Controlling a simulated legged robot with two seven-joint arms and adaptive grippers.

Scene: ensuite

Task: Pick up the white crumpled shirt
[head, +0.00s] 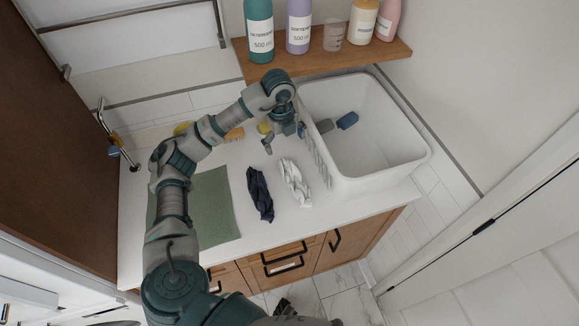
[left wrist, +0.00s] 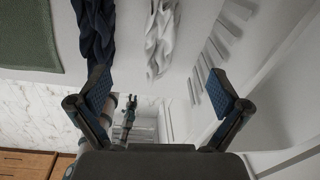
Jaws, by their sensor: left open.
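The white crumpled shirt (head: 295,182) lies on the white counter, just left of the white basin, in the head view. It also shows at the top middle of the left wrist view (left wrist: 160,38). A dark blue crumpled cloth (head: 260,194) lies to its left, apart from it, and shows in the left wrist view (left wrist: 95,35). My left gripper (head: 284,143) is open and empty, above the counter behind the shirt. In the left wrist view its two fingers (left wrist: 160,92) are spread wide, with the shirt beyond the gap between them. My right gripper is not in view.
The deep white basin (head: 415,155) stands right of the shirt, with a blue-grey brush (head: 347,120) inside. A green mat (head: 215,205) lies left on the counter (head: 285,222). A wooden shelf (head: 290,72) with several bottles is at the back. The counter's front edge is close.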

